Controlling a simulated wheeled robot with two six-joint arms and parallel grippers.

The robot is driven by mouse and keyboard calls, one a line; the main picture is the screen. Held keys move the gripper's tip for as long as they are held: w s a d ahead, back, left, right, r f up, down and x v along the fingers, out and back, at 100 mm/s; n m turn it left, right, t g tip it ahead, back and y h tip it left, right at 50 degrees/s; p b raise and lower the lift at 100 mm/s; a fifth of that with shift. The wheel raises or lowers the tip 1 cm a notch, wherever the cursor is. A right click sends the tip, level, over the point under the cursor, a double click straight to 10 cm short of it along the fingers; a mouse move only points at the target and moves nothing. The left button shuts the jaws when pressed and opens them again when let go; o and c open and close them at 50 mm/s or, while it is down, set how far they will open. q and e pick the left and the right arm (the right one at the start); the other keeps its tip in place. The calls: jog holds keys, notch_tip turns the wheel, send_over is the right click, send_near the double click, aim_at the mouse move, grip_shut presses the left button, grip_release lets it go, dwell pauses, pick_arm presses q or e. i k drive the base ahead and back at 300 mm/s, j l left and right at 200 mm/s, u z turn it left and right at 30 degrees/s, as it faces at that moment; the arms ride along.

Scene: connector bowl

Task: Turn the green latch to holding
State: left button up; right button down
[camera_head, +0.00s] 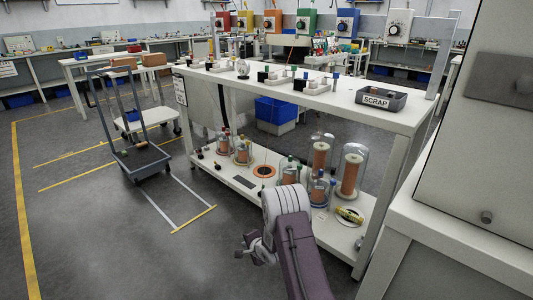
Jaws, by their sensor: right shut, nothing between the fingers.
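A green box with a dark round dial (305,23) is mounted at the back of the white workbench (310,100), in a row of coloured boxes. It is the only green unit that stands out there; its latch position is too small to read. My right gripper (243,248) is at the lower middle of the head view, low in front of the bench and far from the green box. It is shut and empty. My left gripper is not in view.
Red, orange, blue (347,23) and white (398,27) dial boxes flank the green one. A scrap tray (381,98) lies on the bench top. Glass-domed coils (352,172) crowd the lower shelf. A cart (140,160) stands left. A large pale cabinet is close at right. Floor at lower left is clear.

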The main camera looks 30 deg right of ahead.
aim_at(299, 167)
jog(key=i+l+z, duration=0.3)
jog(key=i+z, duration=0.15)
jog(key=i, duration=0.25)
jog(key=i+l+z, duration=0.1)
jog(key=i+z, duration=0.3)
jog(key=i, duration=1)
